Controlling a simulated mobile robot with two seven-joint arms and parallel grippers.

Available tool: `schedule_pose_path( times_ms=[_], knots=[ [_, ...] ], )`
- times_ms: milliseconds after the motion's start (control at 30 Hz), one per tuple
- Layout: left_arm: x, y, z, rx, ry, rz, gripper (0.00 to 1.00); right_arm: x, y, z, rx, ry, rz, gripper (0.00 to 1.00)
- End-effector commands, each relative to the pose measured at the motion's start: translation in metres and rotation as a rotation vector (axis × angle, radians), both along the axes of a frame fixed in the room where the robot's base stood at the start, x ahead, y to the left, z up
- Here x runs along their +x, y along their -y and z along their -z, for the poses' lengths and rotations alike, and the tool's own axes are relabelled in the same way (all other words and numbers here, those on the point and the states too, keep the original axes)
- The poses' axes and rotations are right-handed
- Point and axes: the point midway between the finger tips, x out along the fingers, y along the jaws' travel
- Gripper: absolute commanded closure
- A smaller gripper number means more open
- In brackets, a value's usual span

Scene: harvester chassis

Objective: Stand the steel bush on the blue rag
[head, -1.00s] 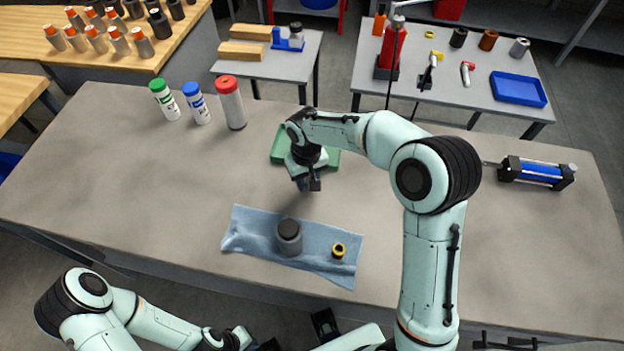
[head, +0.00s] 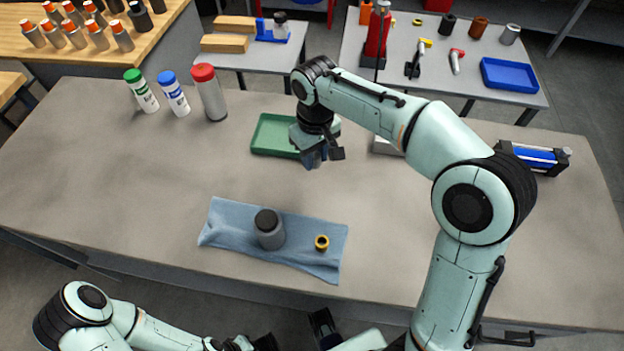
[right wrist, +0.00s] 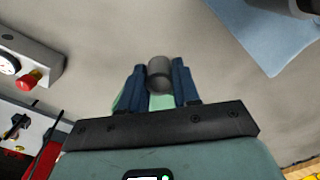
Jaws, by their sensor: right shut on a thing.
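The steel bush (right wrist: 159,72) is a short grey cylinder. It sits between the blue fingers of my right gripper (right wrist: 159,85) in the right wrist view, and the gripper is shut on it. In the head view my right gripper (head: 315,158) hangs above the table at the right side of the green tray; the bush is hard to see there. The blue rag (head: 225,228) lies flat near the table's front edge, and its corner shows in the right wrist view (right wrist: 265,45). My left gripper (head: 264,343) is at the bottom edge, its fingers not clear.
Three capped bottles, including a red-capped one (head: 210,95), stand behind left. The rag's left end is bare.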

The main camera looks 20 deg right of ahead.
Motion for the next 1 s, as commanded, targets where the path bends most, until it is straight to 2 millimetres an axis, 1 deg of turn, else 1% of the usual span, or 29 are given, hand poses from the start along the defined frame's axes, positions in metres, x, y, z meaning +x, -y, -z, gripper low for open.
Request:
schedule_pose_path(
  times_ms=[33, 133, 200, 367, 500, 600, 700, 1000],
  knots=[
    [-0.001, 0.0, 0.004, 0.0, -0.001, 0.0, 1.0, -0.001, 0.001, 0.016, -0.001, -0.006, 0.001, 1.0],
    [-0.002, 0.0, 0.007, 0.0, -0.002, 0.0, 1.0, -0.001, 0.0, 0.036, -0.001, -0.004, 0.001, 1.0],
    [-0.003, 0.0, 0.008, 0.0, -0.003, 0.0, 1.0, 0.0, 0.0, 0.045, 0.0, -0.001, 0.001, 1.0],
    [-0.003, 0.0, 0.01, 0.0, -0.003, 0.0, 1.0, 0.0, 0.0, 0.057, 0.0, -0.001, 0.002, 1.0],
    [-0.004, 0.0, 0.013, 0.0, -0.004, 0.0, 1.0, -0.001, 0.0, 0.079, -0.001, -0.004, 0.002, 1.0],
    [-0.004, 0.0, 0.015, 0.0, -0.005, 0.001, 1.0, 0.0, 0.0, 0.092, 0.0, -0.002, 0.002, 1.0],
    [-0.004, 0.0, 0.015, 0.0, -0.006, 0.0, 1.0, 0.0, 0.0, 0.097, 0.0, -0.001, 0.001, 1.0],
    [-0.004, 0.0, 0.016, 0.0, -0.006, 0.0, 1.0, 0.0, 0.0, 0.098, 0.0, 0.0, 0.001, 1.0]
  ],
)
